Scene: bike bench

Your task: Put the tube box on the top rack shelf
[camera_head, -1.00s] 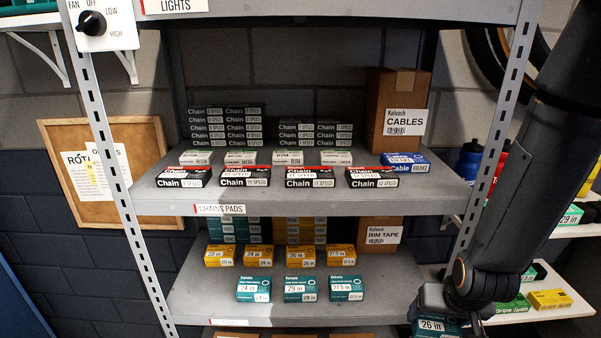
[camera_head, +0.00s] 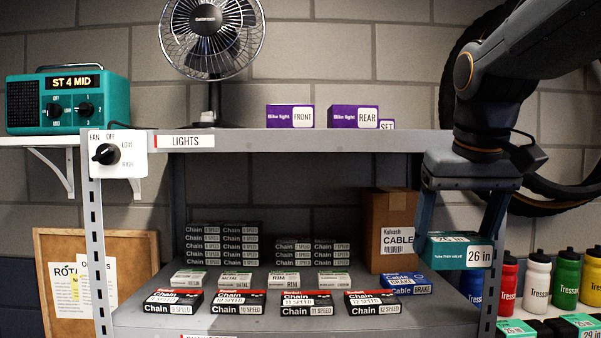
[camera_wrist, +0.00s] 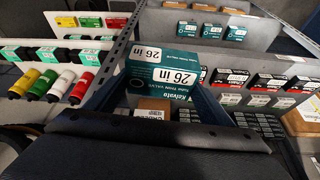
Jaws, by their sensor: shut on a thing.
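My gripper (camera_head: 462,225) is shut on the teal tube box (camera_head: 458,251), which is marked "26 in". It holds the box in the air at the right front of the rack, below the level of the top shelf (camera_head: 300,142). In the wrist view the same tube box (camera_wrist: 160,72) sits between the fingers, its label facing the camera. The top shelf carries a "LIGHTS" label and has two purple bike light boxes, FRONT (camera_head: 290,116) and REAR (camera_head: 353,116).
A fan (camera_head: 212,45) stands on the top shelf at left. The shelf's front middle is bare. A rack post (camera_head: 488,310) is close to the held box. Below are chain boxes (camera_head: 306,303) and a brown cables carton (camera_head: 390,230). Bottles (camera_head: 536,280) stand at right.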

